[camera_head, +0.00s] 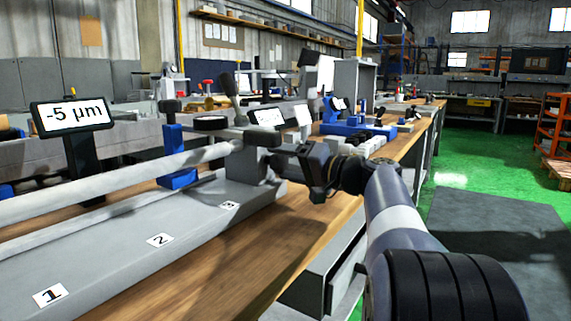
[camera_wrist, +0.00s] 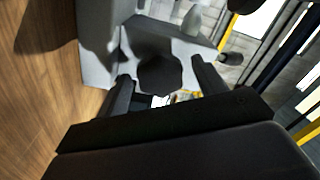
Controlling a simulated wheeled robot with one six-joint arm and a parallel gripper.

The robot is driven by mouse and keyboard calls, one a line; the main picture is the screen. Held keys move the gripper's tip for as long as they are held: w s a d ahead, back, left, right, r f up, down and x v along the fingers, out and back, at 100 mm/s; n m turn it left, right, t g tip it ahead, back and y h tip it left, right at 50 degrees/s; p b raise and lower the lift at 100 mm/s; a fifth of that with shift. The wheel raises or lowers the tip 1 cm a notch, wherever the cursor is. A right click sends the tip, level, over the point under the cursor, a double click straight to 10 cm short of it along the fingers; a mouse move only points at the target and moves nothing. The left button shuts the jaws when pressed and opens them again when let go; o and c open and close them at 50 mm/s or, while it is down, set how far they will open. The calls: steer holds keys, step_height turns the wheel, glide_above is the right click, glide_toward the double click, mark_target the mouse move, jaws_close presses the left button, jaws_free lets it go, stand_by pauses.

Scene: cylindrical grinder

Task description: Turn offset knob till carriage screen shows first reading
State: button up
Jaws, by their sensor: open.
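A dark many-sided knob (camera_wrist: 160,74) shows in the wrist view on the grey carriage block (camera_wrist: 97,40). My gripper (camera_head: 283,162) is open, with one finger on each side of the knob; I cannot tell whether they touch it. In the head view the gripper is at the right side of the carriage (camera_head: 246,166) and largely hides the knob. A black-framed screen (camera_head: 72,115) on a dark stand at the left reads -5 µm. A smaller tilted screen (camera_head: 267,118) stands behind the carriage; its text is too small to read.
The grey bed (camera_head: 110,258) bears labels 1, 2 and 3, and the carriage stands near 3. A long pale bar (camera_head: 110,185) runs above the bed. A blue block (camera_head: 179,155) stands beside the carriage. The wooden bench (camera_head: 300,228) is clear in front.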

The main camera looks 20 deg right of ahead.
steer(key=p+v, duration=0.2)
steer(key=v, duration=0.9)
steer(key=shift+p, duration=0.4)
steer(key=shift+w+a, duration=0.1)
steer(key=shift+w, duration=0.05)
steer(key=b+x, duration=0.3)
steer(key=x, duration=0.7)
steer(key=shift+w+a, duration=0.25)
